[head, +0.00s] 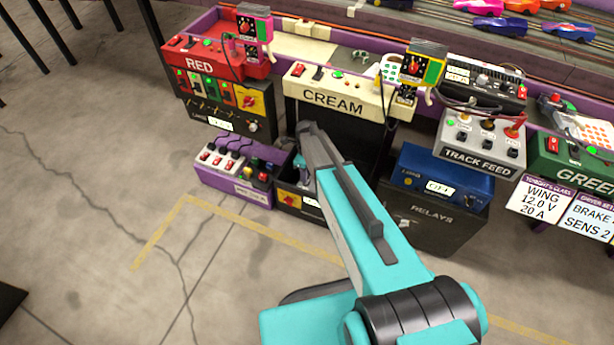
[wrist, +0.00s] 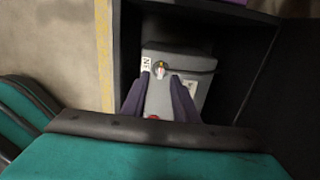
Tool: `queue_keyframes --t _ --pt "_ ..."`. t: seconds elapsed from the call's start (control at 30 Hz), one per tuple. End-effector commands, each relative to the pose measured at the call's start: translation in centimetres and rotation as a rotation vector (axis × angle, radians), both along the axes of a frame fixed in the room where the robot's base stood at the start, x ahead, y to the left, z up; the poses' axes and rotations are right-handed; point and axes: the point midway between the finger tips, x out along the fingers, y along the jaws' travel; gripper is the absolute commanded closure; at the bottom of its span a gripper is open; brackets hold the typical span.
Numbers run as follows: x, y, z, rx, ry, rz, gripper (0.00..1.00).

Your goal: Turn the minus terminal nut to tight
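In the wrist view a grey battery-like box (wrist: 190,62) sits inside a dark open-fronted bay. A small brass-coloured nut or terminal (wrist: 160,70) stands on its top, with a white label (wrist: 146,64) beside it, its lettering too small to read surely. A red part (wrist: 152,117) shows nearer to me, partly hidden. My gripper (wrist: 160,80) is open, its two dark fingers apart over the box, one on each side. The brass part shows between or just beyond the fingertips; I cannot tell whether they touch it. In the head view my arm hides the gripper and the box.
The bay's dark wall (wrist: 243,75) stands close on the right of my fingers. In the head view the CREAM panel (head: 335,104) overhangs the bay. A purple-edged switch box (head: 236,188) is left, the RELAYS cabinet (head: 425,225) right. The floor (head: 90,220) at left is mostly clear.

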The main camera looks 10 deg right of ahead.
Motion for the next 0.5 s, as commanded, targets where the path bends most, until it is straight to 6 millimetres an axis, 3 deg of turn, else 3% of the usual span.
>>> queue_keyframes --t 0.5 --pt "-0.2 -0.1 8.0 -0.001 0.001 -0.001 0.73"
